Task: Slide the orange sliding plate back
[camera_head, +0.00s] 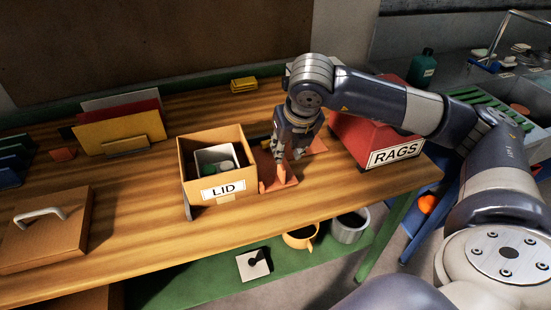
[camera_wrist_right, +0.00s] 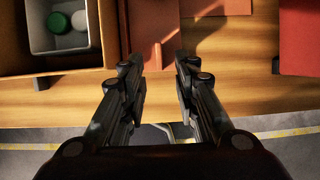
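The orange sliding plate (camera_head: 267,186) lies on the wooden table between the LID box and the red RAGS box. An upright orange piece stands near its front end. In the right wrist view the plate (camera_wrist_right: 143,15) shows ahead of the fingers, with a narrow upright part (camera_wrist_right: 157,54) in line with the gap. My right gripper (camera_head: 287,157) is above the plate and hides part of it. In the wrist view its two fingers (camera_wrist_right: 160,72) are apart with nothing held between them. I cannot tell whether they touch the plate. My left gripper is not in view.
The LID box (camera_head: 222,190) stands close left of the plate, with a grey bin inside. The red RAGS box (camera_head: 370,140) stands close right. A wooden lid (camera_head: 45,235) with a handle lies at the left. The table's front edge is near the plate.

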